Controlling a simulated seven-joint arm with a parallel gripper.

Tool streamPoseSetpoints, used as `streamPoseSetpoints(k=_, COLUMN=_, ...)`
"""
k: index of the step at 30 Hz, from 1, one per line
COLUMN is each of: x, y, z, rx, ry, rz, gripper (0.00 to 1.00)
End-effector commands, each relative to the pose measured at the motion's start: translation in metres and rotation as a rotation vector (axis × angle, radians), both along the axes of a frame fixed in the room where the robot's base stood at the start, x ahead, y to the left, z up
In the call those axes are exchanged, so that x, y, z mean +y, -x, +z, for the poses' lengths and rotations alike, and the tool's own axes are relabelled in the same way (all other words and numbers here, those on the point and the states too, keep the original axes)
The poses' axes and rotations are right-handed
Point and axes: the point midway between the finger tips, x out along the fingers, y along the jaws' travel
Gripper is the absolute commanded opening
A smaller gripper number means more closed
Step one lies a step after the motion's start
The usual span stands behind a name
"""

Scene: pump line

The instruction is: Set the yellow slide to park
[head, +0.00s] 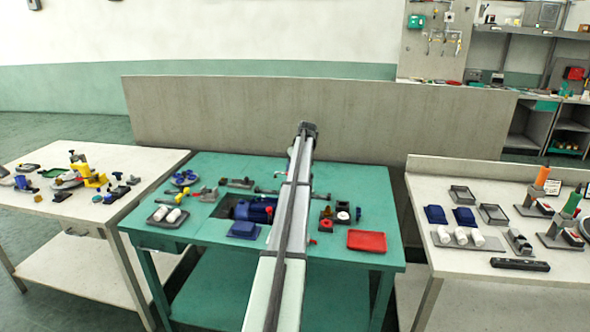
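A bright yellow part (94,179) stands among small dark and grey fittings on the left white table. My arm reaches from the bottom middle over the green table to a dark end near the grey panel. No gripper fingers show. My gripper may be hidden by the arm or out of the picture.
The green table (345,283) holds a blue pump (254,210), a red tray (366,241) and several small parts. The right white table (455,263) holds trays, white cylinders and orange- and green-handled stands (541,178). A grey panel (215,110) stands behind. Gaps separate the tables.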

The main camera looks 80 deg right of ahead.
Motion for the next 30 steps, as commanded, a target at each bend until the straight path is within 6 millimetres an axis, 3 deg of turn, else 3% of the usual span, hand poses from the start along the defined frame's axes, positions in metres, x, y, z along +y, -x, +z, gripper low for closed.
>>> streamPoseSetpoints(k=13, x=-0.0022, y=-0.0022, z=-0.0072, rx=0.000, ry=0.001, rz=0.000, gripper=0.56)
streamPoseSetpoints(k=30, x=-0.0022, y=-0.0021, z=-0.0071, rx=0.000, ry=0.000, rz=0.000, gripper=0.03)
